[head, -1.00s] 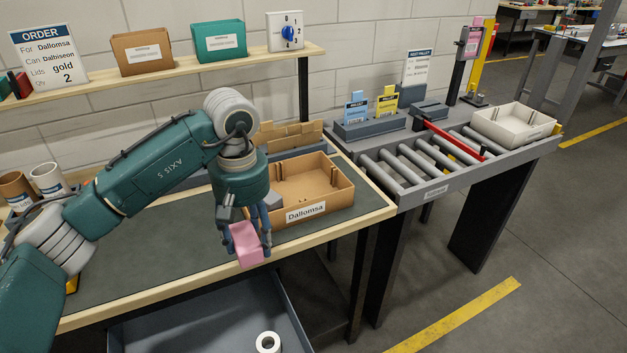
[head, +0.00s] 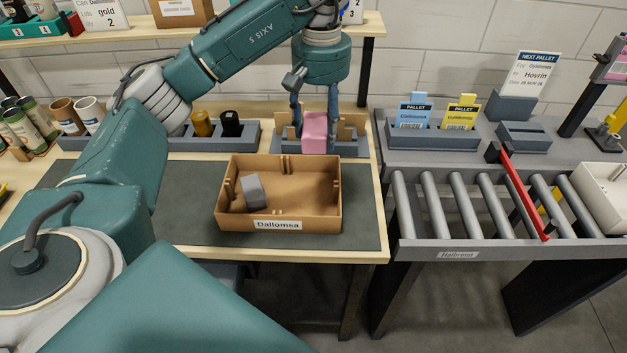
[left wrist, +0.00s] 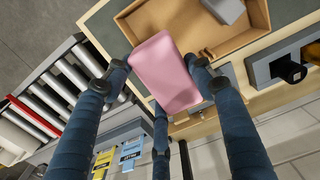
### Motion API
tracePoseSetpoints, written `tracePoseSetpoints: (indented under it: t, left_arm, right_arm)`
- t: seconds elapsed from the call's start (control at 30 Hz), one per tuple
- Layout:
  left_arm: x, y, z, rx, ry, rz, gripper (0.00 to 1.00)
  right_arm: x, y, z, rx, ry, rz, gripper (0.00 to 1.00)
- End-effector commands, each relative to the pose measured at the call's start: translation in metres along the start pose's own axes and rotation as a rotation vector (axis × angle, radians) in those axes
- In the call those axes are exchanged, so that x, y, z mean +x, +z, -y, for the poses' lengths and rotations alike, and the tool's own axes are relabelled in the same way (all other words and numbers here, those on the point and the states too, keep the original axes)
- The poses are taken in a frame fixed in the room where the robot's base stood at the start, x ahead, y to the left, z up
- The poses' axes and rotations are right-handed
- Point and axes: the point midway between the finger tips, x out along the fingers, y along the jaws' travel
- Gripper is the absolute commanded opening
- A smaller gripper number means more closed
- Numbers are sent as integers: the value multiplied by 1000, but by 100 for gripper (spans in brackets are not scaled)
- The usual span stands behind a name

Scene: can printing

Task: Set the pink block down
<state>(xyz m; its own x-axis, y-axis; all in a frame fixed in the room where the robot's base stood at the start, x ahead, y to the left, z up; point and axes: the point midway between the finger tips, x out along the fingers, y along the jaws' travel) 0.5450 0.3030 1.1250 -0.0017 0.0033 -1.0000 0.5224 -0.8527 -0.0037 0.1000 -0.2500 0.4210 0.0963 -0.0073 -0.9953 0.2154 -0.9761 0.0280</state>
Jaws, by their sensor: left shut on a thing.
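The pink block (head: 314,132) is held between the fingers of my left gripper (head: 314,118), behind the cardboard box. It also shows in the left wrist view (left wrist: 165,75), with dark blue fingers pressed on both of its sides. In that view the box lies past the block. The brown open box labelled Dallomsa (head: 230,210) stands on the dark green mat, with a grey block (head: 252,190) inside at its left. A grey holder (head: 350,147) with cardboard pieces stands behind the box, near the pink block. I cannot tell whether the block touches it. My right gripper is not seen.
A grey holder (head: 175,140) with an amber and a black bottle stands to the left. Cans (head: 70,115) stand further left. A roller conveyor (head: 430,207) with a red bar (head: 522,195) lies to the right. The mat (head: 190,200) left of the box is clear.

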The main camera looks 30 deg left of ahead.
Motion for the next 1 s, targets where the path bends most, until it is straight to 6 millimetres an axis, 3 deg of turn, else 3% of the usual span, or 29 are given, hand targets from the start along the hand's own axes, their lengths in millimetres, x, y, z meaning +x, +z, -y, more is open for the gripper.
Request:
tracePoseSetpoints:
  t: [0.33, 0.6, 1.0]
  left_arm:
    - [78, 3, 0, 3, -2, 10, 41]
    - [137, 3, 1, -1, -4, 7, 41]
    - [178, 2, 1, 0, -3, 7, 41]
  right_arm:
    - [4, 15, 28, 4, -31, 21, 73]
    - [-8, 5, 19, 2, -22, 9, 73]
    - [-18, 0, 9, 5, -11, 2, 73]
